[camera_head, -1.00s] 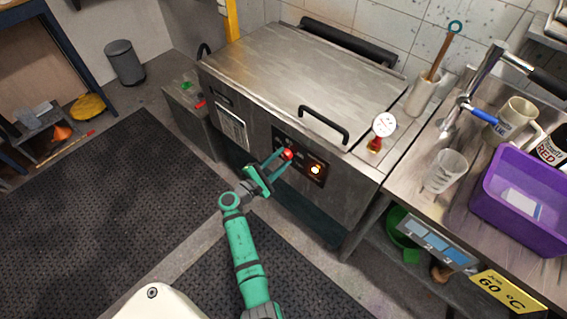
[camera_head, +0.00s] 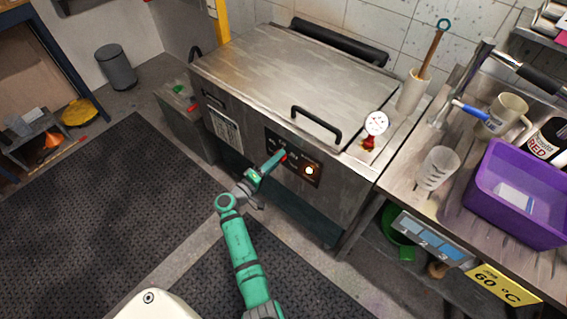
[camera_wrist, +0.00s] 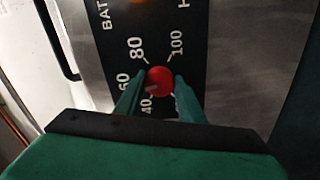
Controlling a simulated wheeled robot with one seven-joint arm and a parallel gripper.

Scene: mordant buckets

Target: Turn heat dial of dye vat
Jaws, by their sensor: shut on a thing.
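The dye vat (camera_head: 290,75) is a steel box with a closed lid and a black handle. On its front is a black control panel (camera_head: 311,181) with a lit amber lamp (camera_head: 309,170). The red heat dial (camera_wrist: 160,81) sits on this panel; the wrist view shows 40, 60, 80 and 100 around it. My gripper (camera_wrist: 160,92) has one green finger on each side of the dial and is shut on it. The dial's pointer mark looks turned towards the lower left, near 40. In the head view my fingers partly cover the dial (camera_head: 284,156).
A dial gauge (camera_head: 376,123) stands at the vat's right corner. The bench at right holds a clear beaker (camera_head: 438,167), a purple tub (camera_head: 520,192) and a mug (camera_head: 505,113). Dark floor mats (camera_head: 110,200) lie in front, with clear floor around my arm.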

